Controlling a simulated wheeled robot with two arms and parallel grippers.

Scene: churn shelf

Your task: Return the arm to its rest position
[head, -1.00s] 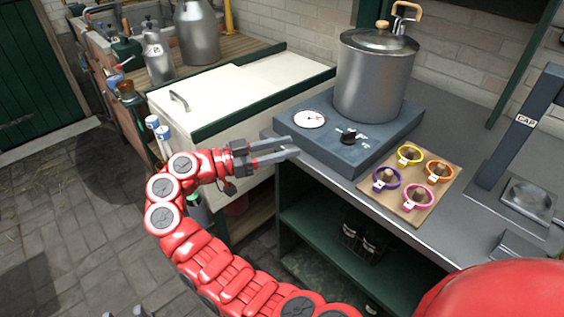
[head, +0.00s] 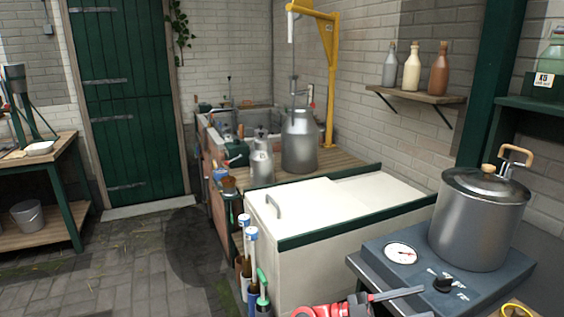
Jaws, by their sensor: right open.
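My right gripper (head: 424,302) shows at the bottom edge, right of the middle. Its two grey fingers are spread apart with nothing between them. They point right, in front of the blue-grey scale base (head: 405,275) with the round dial. I cannot tell whether they touch it. Only a short piece of the red right wrist shows; the rest of that arm is below the picture. My left gripper is not in view.
A lidded steel pot (head: 478,225) stands on the scale base. A white chest with a lid (head: 330,215) is left of it. Blue-capped bottles (head: 250,255) stand by the chest's left side. Milk cans (head: 299,145) stand behind. The stone floor (head: 120,265) at left is clear.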

